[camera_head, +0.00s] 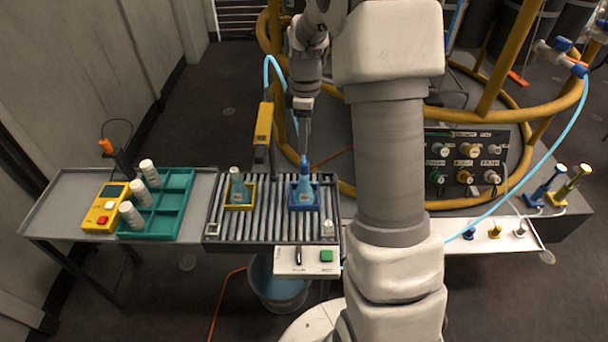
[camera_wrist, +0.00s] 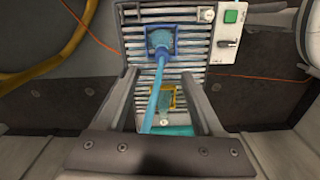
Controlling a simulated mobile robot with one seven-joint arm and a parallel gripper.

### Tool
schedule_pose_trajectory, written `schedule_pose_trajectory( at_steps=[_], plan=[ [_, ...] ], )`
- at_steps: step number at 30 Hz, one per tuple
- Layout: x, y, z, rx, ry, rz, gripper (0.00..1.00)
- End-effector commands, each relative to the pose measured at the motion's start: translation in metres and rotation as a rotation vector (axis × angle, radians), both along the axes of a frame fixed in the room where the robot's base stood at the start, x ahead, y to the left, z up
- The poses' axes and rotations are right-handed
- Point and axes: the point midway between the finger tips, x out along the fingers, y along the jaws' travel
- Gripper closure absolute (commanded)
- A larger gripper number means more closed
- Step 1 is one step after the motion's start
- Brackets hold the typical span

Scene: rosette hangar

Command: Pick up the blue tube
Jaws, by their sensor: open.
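The likely blue tube (camera_head: 304,186) stands upright in a small blue tray (camera_head: 293,206) on the roller conveyor. It has a light-blue body and a narrow blue neck. In the wrist view the blue neck (camera_wrist: 155,95) reaches up from the blue tray (camera_wrist: 174,40) toward the camera, appearing between my two fingers. My gripper (camera_head: 304,147) is open, pointing down above this tube, and it also shows in the wrist view (camera_wrist: 165,80). Neither finger clearly touches the neck. I cannot tell how far the fingertips are from it in depth.
A yellow tray (camera_head: 229,207) with another tube (camera_head: 237,185) sits left on the conveyor, near a yellow post (camera_head: 263,125). A teal rack (camera_head: 178,205) holds white containers. A panel with a green button (camera_head: 327,256) is in front. Blue (camera_head: 545,184) and yellow (camera_head: 571,181) stands are far right.

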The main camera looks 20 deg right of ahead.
Motion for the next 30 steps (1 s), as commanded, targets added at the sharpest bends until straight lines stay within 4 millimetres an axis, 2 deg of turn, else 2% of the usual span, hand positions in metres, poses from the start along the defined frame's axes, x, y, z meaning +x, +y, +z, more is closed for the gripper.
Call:
schedule_pose_trajectory(
  at_steps=[1, 4, 14, 22, 30],
  plan=[
    [0.000, 0.000, -0.014, 0.001, 0.003, 0.001, 0.31],
    [0.000, 0.000, -0.030, 0.001, 0.002, 0.000, 0.31],
    [-0.001, 0.001, -0.051, 0.001, 0.001, -0.001, 0.31],
    [-0.004, 0.003, -0.090, 0.000, 0.002, 0.000, 0.31],
    [-0.003, 0.002, -0.094, 0.000, -0.001, -0.001, 0.31]
  ],
)
